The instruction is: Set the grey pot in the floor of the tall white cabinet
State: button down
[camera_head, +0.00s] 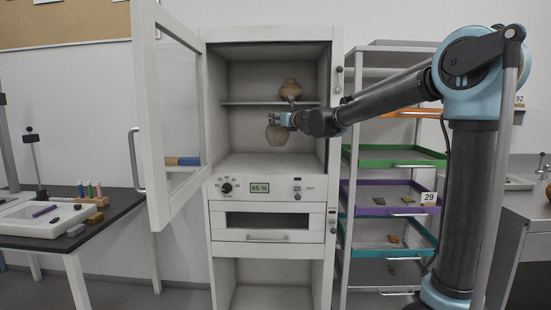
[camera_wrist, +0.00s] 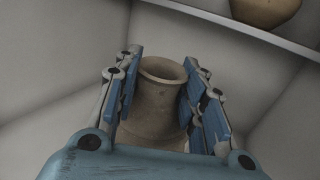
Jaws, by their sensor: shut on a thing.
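The tall white cabinet (camera_head: 333,165) stands in the middle of the head view with its glass door swung open to the left. My gripper (camera_head: 276,120) reaches into its upper compartment, below the shelf. It is shut on a pot (camera_head: 276,136), which looks grey-brown and hangs upright just above or at the compartment floor; I cannot tell whether it touches. In the wrist view the pot's neck and rim (camera_wrist: 163,72) sit between the two blue-padded fingers (camera_wrist: 160,100). The pot's lower body is mostly hidden there.
A second, browner pot (camera_head: 290,88) stands on the cabinet shelf (camera_head: 240,103), above my gripper. The open door (camera_head: 150,120) bounds the left side. A rack of coloured trays (camera_head: 402,157) stands close at right, under my arm. A dark-topped table (camera_head: 100,225) is at left.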

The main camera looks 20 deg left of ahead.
aim_at(278, 138)
jog(key=shift+f, duration=4.5)
jog(key=c, duration=1)
grip_release()
jog(key=shift+c, duration=0.2)
